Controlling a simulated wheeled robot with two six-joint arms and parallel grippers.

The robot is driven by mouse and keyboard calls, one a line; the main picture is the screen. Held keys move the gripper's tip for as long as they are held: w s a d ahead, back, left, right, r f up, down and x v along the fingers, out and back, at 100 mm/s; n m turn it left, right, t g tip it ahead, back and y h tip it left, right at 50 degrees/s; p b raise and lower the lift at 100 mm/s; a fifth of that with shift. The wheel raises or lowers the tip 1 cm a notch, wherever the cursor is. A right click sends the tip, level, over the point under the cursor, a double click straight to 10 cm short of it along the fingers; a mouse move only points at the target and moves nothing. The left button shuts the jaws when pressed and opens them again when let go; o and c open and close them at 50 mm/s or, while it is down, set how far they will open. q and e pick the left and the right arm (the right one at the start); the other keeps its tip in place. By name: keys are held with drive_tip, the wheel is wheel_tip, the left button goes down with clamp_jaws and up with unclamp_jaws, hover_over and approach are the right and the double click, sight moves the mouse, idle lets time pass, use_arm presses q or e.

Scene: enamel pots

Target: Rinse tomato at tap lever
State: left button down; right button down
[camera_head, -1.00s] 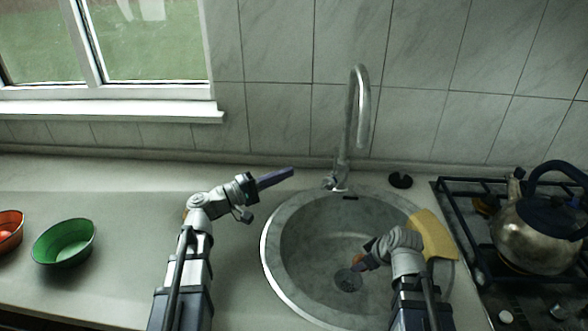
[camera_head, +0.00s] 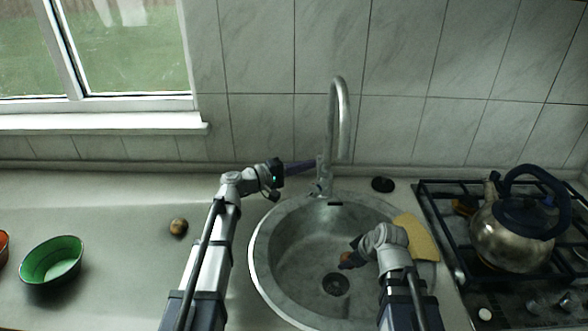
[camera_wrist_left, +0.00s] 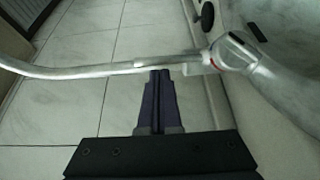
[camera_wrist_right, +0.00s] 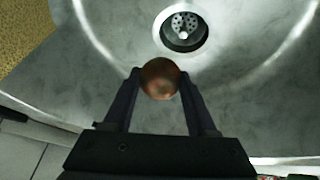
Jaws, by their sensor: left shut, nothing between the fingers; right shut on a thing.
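The tomato (camera_wrist_right: 160,78), round and brownish red, is between the fingertips of my right gripper (camera_wrist_right: 158,85), shut on it over the sink bowl near the drain. In the head view most of the tomato (camera_head: 346,257) is hidden by the gripper. The tap (camera_head: 342,120) stands at the back of the sink, with its lever (camera_head: 322,187) low at the base. My left gripper (camera_head: 315,163) is shut and empty, its tips beside the tap's lower part. In the left wrist view the fingertips overlap the metal tube of the tap (camera_wrist_left: 100,70); I cannot tell whether they touch.
The round sink (camera_head: 258,250) has a yellow cloth (camera_head: 420,240) on its right rim. A black plug (camera_head: 383,184) lies behind it. A stove with a kettle (camera_head: 512,235) is at right. A green bowl (camera_head: 52,262) and a small brown round object (camera_head: 178,227) are on the left counter.

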use_arm(q)
drive_tip(key=shift+x, duration=1.05)
